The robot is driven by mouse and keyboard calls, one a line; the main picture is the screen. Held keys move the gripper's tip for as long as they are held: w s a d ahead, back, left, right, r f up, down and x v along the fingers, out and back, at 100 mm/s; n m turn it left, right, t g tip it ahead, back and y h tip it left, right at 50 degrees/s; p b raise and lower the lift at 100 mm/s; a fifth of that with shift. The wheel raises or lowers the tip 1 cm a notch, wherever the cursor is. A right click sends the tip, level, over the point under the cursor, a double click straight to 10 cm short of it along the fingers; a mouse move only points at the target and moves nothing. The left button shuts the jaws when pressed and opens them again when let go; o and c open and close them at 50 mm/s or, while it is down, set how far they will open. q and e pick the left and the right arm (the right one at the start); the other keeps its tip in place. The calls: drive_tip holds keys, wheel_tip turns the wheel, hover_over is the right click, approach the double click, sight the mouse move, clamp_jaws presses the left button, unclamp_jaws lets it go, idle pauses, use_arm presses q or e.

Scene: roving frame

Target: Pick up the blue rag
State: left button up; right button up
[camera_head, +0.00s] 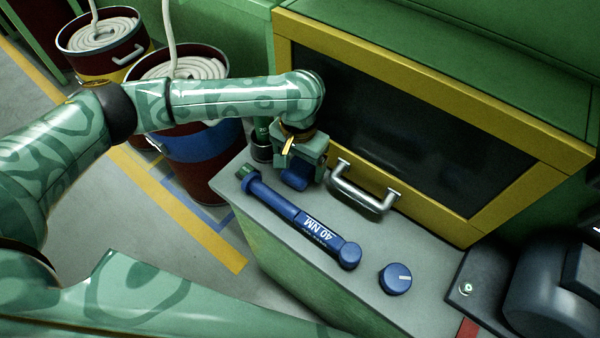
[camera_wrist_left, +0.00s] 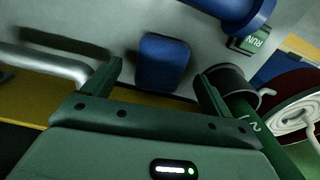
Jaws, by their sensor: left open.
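The blue rag (camera_head: 294,180) is a small, dark blue folded pad on the grey bench top, partly hidden by my gripper in the head view. In the left wrist view the rag (camera_wrist_left: 163,64) lies flat, ahead of and between the finger tips. My left gripper (camera_head: 301,165) is open and points down, close over the rag. In the left wrist view its two fingers (camera_wrist_left: 160,82) stand apart, one on each side of the near part of the rag, with nothing held. Whether they touch it I cannot tell. My right gripper is not in view.
A blue torque wrench (camera_head: 305,220) marked 40 NM lies beside the rag. A metal handle (camera_head: 363,194) and yellow-framed dark window (camera_head: 420,130) stand behind. A green cylinder (camera_wrist_left: 240,108) is close to one finger. A blue knob (camera_head: 396,279) sits farther right.

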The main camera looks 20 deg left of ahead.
sight(299, 168)
use_arm(q)
wheel_tip(299, 168, down, 3)
drive_tip(key=shift+w+f+b, duration=0.1)
drive_tip(key=shift+b, duration=0.4)
drive_tip(key=shift+r, duration=0.2)
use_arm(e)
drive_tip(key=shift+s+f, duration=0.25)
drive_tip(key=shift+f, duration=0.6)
use_arm(q)
drive_tip(key=c, duration=1.1)
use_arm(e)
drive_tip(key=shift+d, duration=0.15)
